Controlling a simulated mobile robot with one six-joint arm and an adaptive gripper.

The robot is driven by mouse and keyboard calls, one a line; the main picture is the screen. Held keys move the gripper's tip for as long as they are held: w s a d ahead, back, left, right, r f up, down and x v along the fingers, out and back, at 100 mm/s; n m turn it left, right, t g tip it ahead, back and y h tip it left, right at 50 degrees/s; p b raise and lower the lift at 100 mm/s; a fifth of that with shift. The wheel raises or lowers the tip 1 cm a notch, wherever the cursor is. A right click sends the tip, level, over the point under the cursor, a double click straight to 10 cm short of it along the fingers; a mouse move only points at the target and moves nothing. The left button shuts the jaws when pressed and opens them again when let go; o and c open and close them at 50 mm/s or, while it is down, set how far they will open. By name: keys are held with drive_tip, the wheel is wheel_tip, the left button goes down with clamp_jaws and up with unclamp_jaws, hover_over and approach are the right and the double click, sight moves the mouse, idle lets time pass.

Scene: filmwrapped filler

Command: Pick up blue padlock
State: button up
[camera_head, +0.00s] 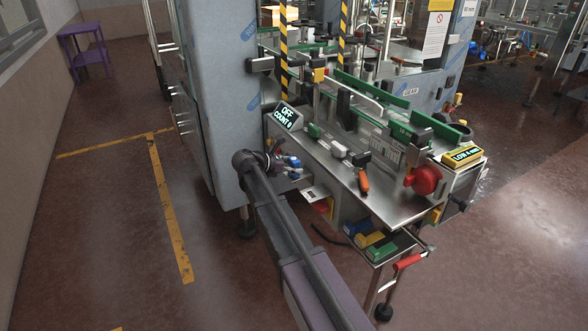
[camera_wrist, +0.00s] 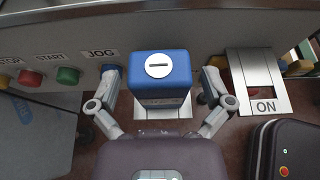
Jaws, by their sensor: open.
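The blue padlock (camera_wrist: 160,75) is a blue block with a white round keyhole face, in the upper middle of the wrist view. It sits in front of a grey panel. My gripper (camera_wrist: 162,88) is open, with one finger on each side of the padlock and visible gaps between them and it. In the head view my gripper (camera_head: 282,163) is at the left end of the machine's front, and a small blue shape there is probably the padlock. The padlock's mounting is hidden.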

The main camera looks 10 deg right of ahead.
sight(294, 158)
drive_tip(key=c, duration=1.3)
drive_tip(key=shift+r, duration=0.1)
wheel_tip(294, 158, up, 3)
drive_tip(key=p, duration=0.3)
drive_tip(key=shift+r, duration=0.1)
drive_tip(key=shift+s+r+p, duration=0.15)
drive_tip(key=shift+r+p, duration=0.25)
drive_tip(key=shift+p, duration=0.15)
drive_tip(key=s+d, duration=0.1)
drive_tip(key=s, duration=1.4)
drive_tip(key=shift+s+r+p, duration=0.35)
drive_tip(key=shift+r+p, duration=0.1)
drive_tip(key=shift+a, duration=0.1)
